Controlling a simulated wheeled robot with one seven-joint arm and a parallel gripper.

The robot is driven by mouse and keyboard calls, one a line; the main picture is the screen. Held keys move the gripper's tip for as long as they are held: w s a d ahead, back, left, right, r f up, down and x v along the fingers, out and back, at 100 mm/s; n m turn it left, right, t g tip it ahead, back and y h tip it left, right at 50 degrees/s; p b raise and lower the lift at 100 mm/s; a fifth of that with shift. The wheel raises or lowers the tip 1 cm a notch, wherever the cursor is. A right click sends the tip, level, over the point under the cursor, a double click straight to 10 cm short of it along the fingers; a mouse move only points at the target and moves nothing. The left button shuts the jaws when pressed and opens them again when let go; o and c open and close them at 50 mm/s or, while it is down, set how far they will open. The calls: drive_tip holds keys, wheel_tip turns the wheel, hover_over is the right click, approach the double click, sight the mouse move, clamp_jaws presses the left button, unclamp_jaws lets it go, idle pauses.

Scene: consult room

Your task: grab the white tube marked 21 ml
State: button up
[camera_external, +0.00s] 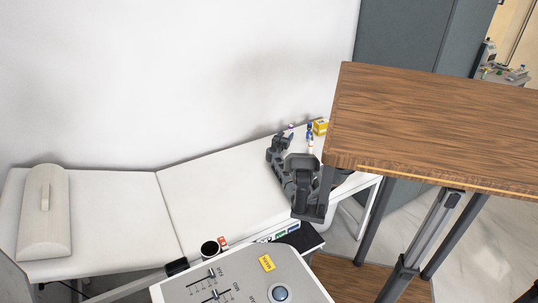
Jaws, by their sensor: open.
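My gripper (281,142) is open, over the far right end of the white padded couch, left of a small group of items. A blue-topped small item (309,130) stands in that group, with a pale, reddish piece (310,147) just in front of it. Another small item with a purplish top (291,128) is behind my gripper. They are too small to read any marking, so I cannot tell which one is the white tube marked 21 ml. My arm hides part of the surface in front of them.
A yellow box (321,127) sits right of the small items, next to the wooden tabletop (430,130), which juts in at the right. The white couch (120,205) runs along the wall with a pillow (44,210). A grey-white control panel (240,283) and a dark cup (209,249) are in front.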

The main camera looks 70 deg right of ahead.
sight(290, 130)
drive_tip(key=d+b, duration=0.1)
drive_tip(key=d, duration=0.2)
drive_tip(key=s+d+b, duration=0.1)
drive_tip(key=d, duration=0.2)
drive_tip(key=shift+s+d+f, duration=0.2)
drive_tip(key=shift+d, duration=0.2)
drive_tip(key=shift+d+r+b, duration=0.15)
drive_tip(key=shift+d+b, duration=0.2)
drive_tip(key=shift+d, duration=0.05)
drive_tip(key=c, duration=1)
